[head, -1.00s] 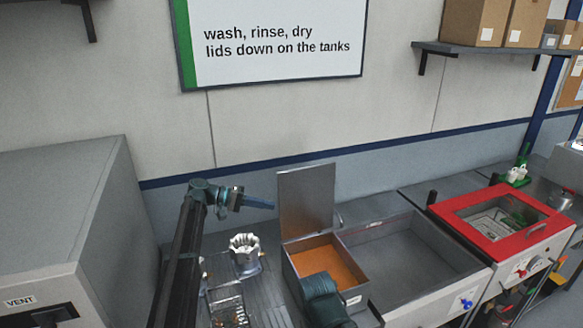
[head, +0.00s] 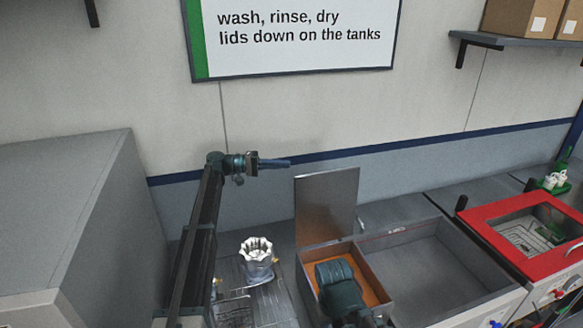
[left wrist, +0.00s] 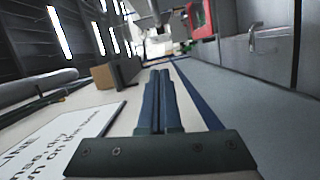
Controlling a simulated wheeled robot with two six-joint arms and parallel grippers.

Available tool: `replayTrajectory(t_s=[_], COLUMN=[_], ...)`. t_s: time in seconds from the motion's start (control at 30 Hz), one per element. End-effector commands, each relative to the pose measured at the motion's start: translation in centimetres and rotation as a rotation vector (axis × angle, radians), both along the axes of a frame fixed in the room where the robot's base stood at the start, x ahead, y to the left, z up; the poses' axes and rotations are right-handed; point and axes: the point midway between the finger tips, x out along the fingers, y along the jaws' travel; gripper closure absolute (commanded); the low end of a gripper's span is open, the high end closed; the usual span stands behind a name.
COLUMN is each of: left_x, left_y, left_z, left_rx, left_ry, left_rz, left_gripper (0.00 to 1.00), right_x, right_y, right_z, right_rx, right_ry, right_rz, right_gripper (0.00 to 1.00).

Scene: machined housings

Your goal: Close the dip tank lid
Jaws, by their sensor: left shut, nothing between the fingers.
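The dip tank (head: 384,307) has orange liquid (head: 308,261) inside. Its grey lid (head: 327,205) stands open, upright at the back of the tank. My left gripper (head: 288,163) is shut and empty, pointing right, up and to the left of the lid's top edge in the head view. The shut fingers also show in the left wrist view (left wrist: 158,75). A dark teal part of my other arm (head: 340,285) covers part of the tank opening. The right gripper's fingers do not show.
A silver machined housing (head: 257,258) stands on the ribbed drainboard left of the tank. A grey cabinet (head: 70,210) fills the left. The wall is behind the lid.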

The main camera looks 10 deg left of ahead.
Motion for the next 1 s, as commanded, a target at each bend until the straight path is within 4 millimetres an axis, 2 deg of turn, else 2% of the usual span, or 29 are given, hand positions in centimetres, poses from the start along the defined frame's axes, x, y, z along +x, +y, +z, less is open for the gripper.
replayTrajectory(t_s=[0.3, 0.43, 0.5, 0.63, 1.0], left_x=[0.8, 1.0, -0.6, -1.8, -2.6], left_y=[-6.6, -8.8, -9.0, -9.4, -9.8], left_z=[-0.3, -0.4, -0.6, -0.8, -0.8], left_rx=[0.001, 0.000, 0.001, 0.001, 0.001], left_ry=[0.000, 0.000, 0.000, 0.001, 0.000], left_rz=[-0.004, -0.003, -0.001, -0.001, -0.001], left_gripper=[1.00, 1.00, 1.00, 1.00, 1.00], right_x=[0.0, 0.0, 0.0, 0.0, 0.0], right_y=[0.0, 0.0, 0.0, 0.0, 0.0], right_z=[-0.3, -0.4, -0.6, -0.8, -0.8], right_rx=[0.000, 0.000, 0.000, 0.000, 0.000], right_ry=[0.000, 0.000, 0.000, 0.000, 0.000], right_rz=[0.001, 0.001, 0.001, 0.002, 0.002], right_gripper=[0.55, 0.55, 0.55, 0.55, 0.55])
